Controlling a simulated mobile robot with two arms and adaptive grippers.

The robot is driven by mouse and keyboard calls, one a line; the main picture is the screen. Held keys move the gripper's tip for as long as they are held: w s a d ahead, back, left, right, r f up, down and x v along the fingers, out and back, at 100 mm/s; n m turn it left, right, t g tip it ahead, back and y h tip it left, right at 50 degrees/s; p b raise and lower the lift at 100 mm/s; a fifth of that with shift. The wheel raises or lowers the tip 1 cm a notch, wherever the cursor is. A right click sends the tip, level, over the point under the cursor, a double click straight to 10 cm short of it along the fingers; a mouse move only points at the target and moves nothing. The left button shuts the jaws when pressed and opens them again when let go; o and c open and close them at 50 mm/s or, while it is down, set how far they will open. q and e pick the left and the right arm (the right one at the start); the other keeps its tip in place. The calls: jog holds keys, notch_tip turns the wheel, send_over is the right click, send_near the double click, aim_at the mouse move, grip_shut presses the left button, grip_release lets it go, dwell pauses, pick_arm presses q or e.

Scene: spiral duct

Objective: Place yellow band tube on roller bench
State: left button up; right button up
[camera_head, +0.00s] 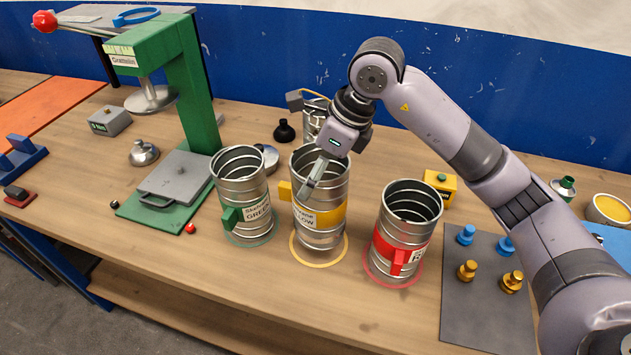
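The yellow band tube (333,212) is a ribbed metal cylinder with a yellow band, a label and a yellow tab. It stands roughly upright over a yellow ring on the table, between two similar tubes. My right gripper (314,180) is at its open top, pointing down. One grey finger crosses the near rim in front of the band. The other finger is not clear, so I cannot tell whether the gripper grasps the wall. My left gripper is not in view. I cannot clearly identify a roller bench in this view.
A green band tube (243,190) stands left and a red band tube (406,225) right, both close by. A green press (184,80) stands at the left. A grey mat (480,310) with blue and brass fittings lies right. The front table strip is clear.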

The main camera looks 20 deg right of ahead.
notch_tip(320, 180, down, 5)
jog(key=shift+r, duration=0.15)
jog(key=o, duration=1.6)
jog(key=shift+c, duration=0.2)
jog(key=shift+o, duration=1)
pick_arm(q)
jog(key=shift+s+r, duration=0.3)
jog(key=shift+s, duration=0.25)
jog(key=shift+p, duration=0.3)
pick_arm(e)
jog(key=shift+r, duration=0.1)
